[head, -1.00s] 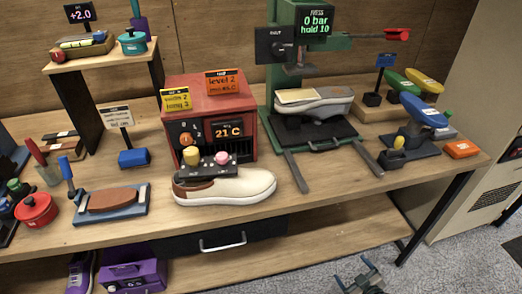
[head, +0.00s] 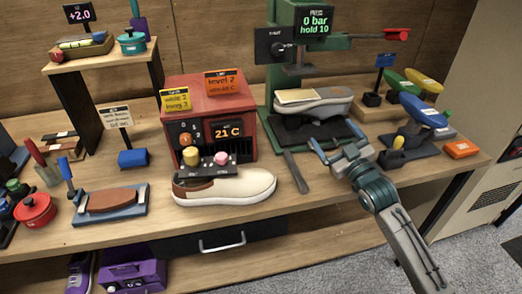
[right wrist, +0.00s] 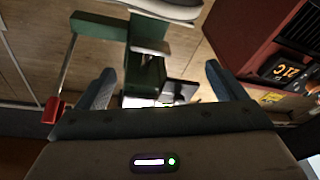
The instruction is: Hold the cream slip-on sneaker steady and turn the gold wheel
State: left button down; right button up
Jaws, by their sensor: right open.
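The cream slip-on sneaker (head: 235,188) with a brown heel patch lies on its sole near the table's front edge, toe to the right. A gold-yellow wheel (head: 191,156) stands beside a pink knob on a dark bracket above the sneaker's heel end, in front of the red heater box. My right gripper (head: 336,142) is open and empty, well to the right of the sneaker, in front of the green press. Its spread fingers show in the right wrist view (right wrist: 160,90), with nothing between them. My left gripper is not in view.
The green press (head: 285,110) holds a grey-soled shoe (head: 315,105) behind my right gripper. The red heater box (head: 208,95) stands behind the sneaker. A blue tray (head: 112,206) with a brown pad lies to the left.

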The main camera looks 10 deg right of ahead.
jog(key=w+a+f+g+y, duration=0.1)
jog(key=w+a+g, duration=0.3)
jog(key=n+g+y, duration=0.9)
jog(key=g, duration=0.4)
send_near(222, 166)
jog(key=w, duration=0.1)
jog(key=w+d, duration=0.1)
jog(key=w, duration=0.1)
jog(key=shift+d+f, duration=0.3)
jog(key=shift+f, duration=0.05)
jog(key=shift+s+a+r+n+g, duration=0.1)
jog(key=shift+s+a+n+g, duration=0.35)
jog(key=shift+n+g, duration=0.3)
jog(key=shift+s+a, duration=0.1)
jog(key=shift+a, duration=0.1)
jog(key=x, duration=1.1)
jog(key=shift+a, duration=0.2)
jog(key=c, duration=1.5)
